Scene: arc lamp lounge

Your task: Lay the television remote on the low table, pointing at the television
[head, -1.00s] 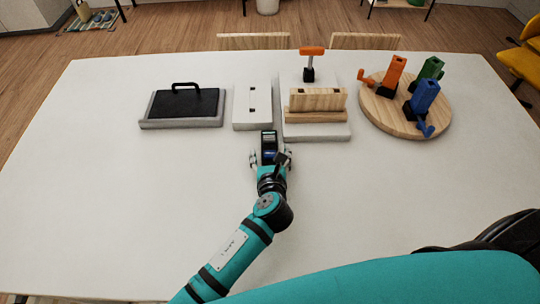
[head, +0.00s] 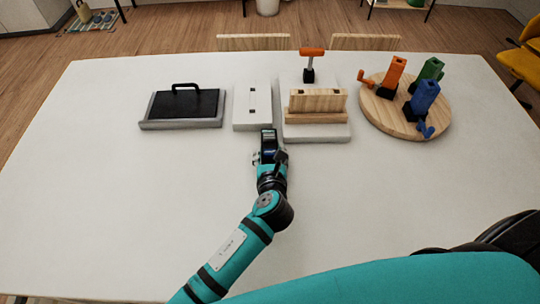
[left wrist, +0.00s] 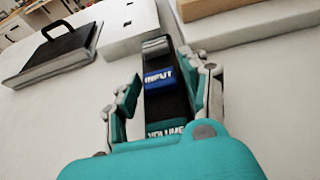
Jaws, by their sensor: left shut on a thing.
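The television remote is a slim black bar with a blue "INPUT" patch and a "VOLUME" label. It shows in the left wrist view (left wrist: 160,102) and, small, in the head view (head: 267,143). My left gripper (head: 269,156) is shut on the remote at the middle of the white table (head: 130,210); its fingers also flank the remote in the left wrist view (left wrist: 168,95). The remote's far end points away from me, towards the white block. I cannot tell whether it touches the table. My right gripper and the television are not in view.
Behind the remote stand a white slotted block (head: 252,117) and a wooden block on a white base (head: 317,133). A black handled plate in a grey tray (head: 148,124) is at left. A round board (head: 377,119) with coloured clamps is at right. The table's left front is clear.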

